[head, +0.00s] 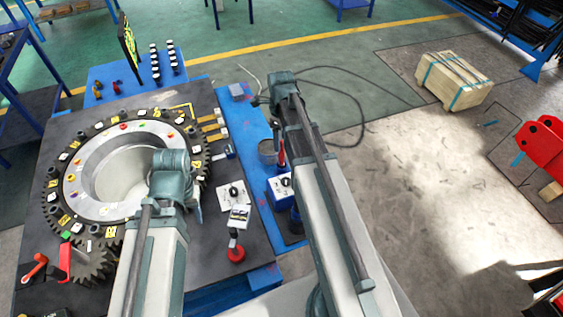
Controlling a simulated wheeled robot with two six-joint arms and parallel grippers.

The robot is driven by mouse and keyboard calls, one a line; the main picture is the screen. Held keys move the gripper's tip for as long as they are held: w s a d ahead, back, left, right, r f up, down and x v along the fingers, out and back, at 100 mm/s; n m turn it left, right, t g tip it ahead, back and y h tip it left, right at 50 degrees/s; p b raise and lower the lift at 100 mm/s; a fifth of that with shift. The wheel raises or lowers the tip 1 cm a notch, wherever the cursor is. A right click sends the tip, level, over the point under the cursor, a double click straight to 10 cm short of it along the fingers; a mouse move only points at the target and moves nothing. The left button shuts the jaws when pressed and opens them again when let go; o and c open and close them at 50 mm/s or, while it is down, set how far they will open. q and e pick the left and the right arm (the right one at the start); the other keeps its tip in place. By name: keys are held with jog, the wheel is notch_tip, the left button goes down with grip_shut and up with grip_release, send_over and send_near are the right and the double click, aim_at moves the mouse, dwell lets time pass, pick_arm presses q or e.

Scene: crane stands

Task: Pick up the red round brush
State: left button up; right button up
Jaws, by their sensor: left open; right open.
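A red round piece with a dark upright handle, which looks like the red round brush (236,254), stands near the front right of the dark tabletop. My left gripper (194,196) is above the table, up and left of the brush, and is open with nothing seen in it. Its arm wrist covers part of the ring. My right gripper (258,101) is open over the blue strip beyond the table's right side, well away from the brush. The fingers of both grippers are small and partly hidden by my wrists.
A large toothed ring (60,165) fills most of the table. A small gear (88,262) and a red-handled tool (36,268) are at the front left. White boxes (239,215) stand just behind the brush. A wooden crate (455,78) is on the floor at right.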

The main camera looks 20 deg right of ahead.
jog(key=b, duration=0.5)
send_over(282, 163)
jog(key=f, duration=0.3)
jog(key=w+f, duration=0.1)
jog(key=f, duration=0.1)
jog(key=shift+d+f, duration=0.15)
grip_shut()
